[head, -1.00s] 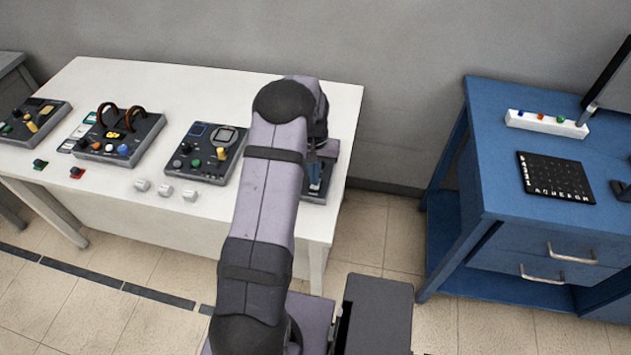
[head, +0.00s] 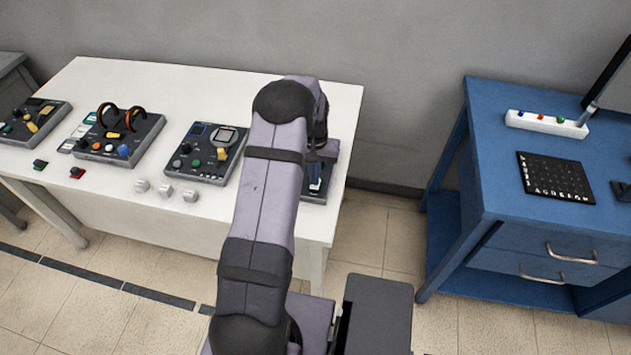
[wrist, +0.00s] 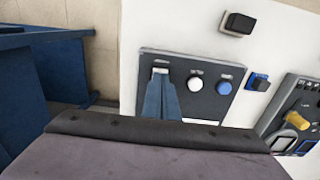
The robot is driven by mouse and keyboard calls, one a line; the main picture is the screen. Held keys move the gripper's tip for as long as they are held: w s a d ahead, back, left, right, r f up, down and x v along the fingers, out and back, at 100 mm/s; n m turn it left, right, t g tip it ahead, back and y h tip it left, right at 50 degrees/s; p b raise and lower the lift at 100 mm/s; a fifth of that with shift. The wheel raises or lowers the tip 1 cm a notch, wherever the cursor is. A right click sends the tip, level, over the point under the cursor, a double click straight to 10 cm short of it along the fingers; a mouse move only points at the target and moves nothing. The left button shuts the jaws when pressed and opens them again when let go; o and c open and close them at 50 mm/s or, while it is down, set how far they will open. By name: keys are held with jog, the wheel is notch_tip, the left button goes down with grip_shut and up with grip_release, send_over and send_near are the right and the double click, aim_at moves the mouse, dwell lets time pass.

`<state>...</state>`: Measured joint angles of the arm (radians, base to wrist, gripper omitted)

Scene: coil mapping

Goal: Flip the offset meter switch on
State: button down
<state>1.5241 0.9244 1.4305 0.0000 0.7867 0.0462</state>
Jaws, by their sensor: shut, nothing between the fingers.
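A dark grey panel (wrist: 215,110) with a white knob (wrist: 196,84), a blue knob (wrist: 224,88) and a pale switch-like part (wrist: 160,68) lies under my gripper in the wrist view. My gripper (wrist: 161,82) is shut and empty, its blue fingertips right at that pale part. I cannot tell whether they touch it, and they hide most of it. The panel's label is too small to read, so I cannot confirm it is the offset meter. In the head view the panel (head: 318,197) shows at the white table's right end, mostly hidden behind my arm.
The white table (head: 150,85) holds several other control boxes, including one with a round dial (head: 205,150) just left of my arm. Small white blocks (head: 165,191) lie at its front edge. A blue cabinet (head: 490,150) stands to the right across a gap.

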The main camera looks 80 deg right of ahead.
jog(key=shift+f+b, duration=0.6)
jog(key=shift+f, duration=0.2)
dwell(1.0)
jog(key=shift+r, duration=0.15)
notch_tip(320, 180, up, 7)
jog(key=p, duration=0.5)
dwell(0.4)
dwell(0.4)
